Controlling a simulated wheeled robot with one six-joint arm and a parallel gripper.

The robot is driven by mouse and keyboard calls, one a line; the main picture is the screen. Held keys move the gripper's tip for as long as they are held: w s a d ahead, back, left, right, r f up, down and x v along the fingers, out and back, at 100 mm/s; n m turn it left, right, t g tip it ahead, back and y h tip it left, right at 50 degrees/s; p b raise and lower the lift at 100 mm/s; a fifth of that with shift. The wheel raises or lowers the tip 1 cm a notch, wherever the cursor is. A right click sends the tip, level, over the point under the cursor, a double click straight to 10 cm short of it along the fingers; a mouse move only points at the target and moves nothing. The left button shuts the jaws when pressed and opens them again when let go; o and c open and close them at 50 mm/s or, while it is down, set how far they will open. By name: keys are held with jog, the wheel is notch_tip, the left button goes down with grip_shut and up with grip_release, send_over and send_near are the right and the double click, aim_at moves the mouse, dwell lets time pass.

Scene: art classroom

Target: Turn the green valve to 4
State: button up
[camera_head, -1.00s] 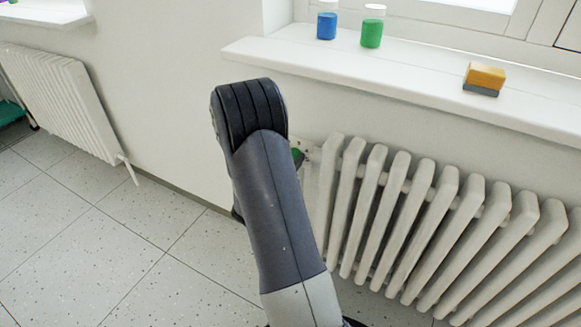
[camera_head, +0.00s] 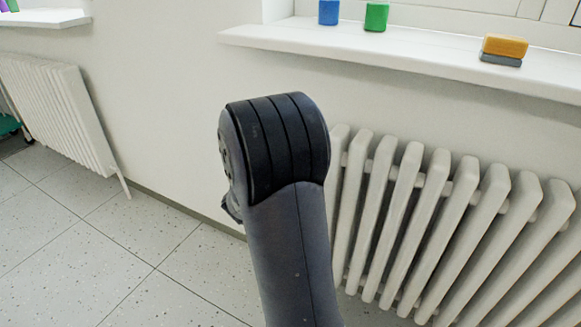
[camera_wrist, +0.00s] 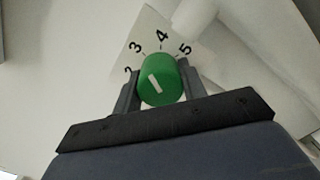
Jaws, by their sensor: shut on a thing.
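The green valve (camera_wrist: 171,71) is a round knob with a white pointer mark, in the middle of the wrist view. Its white dial plate (camera_wrist: 148,36) shows 2, 3, 4 and 5. The white mark slants up and left, roughly toward the 3, not at the 4. My gripper (camera_wrist: 158,80) is shut on the valve, one finger on each side of it. In the head view my arm covers the valve and the gripper.
A white radiator (camera_head: 410,215) fills the right in the head view. Another radiator (camera_head: 58,108) stands at the left. The floor (camera_head: 110,255) between is clear.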

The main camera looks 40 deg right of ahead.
jog(key=m+b, duration=0.1)
jog(key=m, duration=0.1)
jog(key=shift+f+m+b, duration=0.2)
jog(key=shift+m+b, duration=0.1)
jog(key=shift+m, duration=0.1)
jog(key=shift+r+m, duration=0.15)
jog(key=shift+m, duration=1.25)
jog(key=o, duration=1)
jog(key=shift+c, duration=0.2)
jog(key=p+v, duration=0.2)
jog(key=v, duration=0.8)
jog(key=shift+s+a, duration=0.15)
jog(key=shift+a, duration=0.25)
jog(key=shift+d, duration=0.1)
